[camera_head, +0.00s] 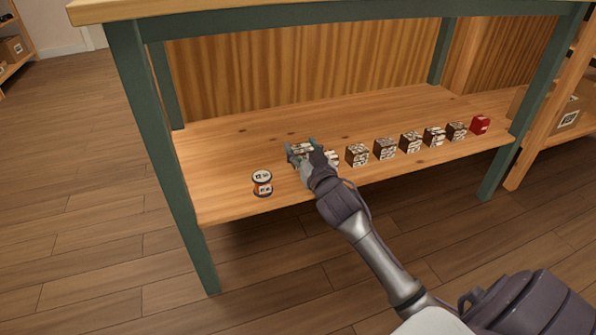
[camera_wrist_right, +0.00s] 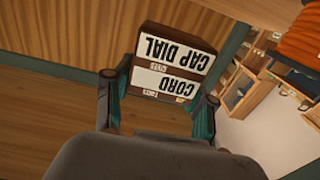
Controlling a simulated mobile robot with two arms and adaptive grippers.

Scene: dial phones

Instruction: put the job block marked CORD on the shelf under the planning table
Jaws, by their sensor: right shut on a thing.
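My right gripper (camera_head: 301,152) is over the left part of the wooden shelf (camera_head: 235,130) under the planning table (camera_head: 300,10). It is shut on a dark block with white labels, the CORD block (camera_wrist_right: 168,82), which shows between the fingers in the right wrist view. The lettering is upside down there. A second label, CAP DIAL (camera_wrist_right: 178,49), shows directly above; I cannot tell if it belongs to the same block. In the head view the gripper hides most of the held block, and I cannot tell if it touches the shelf. My left gripper is not in view.
An orange-banded spool (camera_head: 262,183) stands left of the gripper near the shelf's front edge. The green front leg (camera_head: 160,150) bounds the left. The shelf behind is clear.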

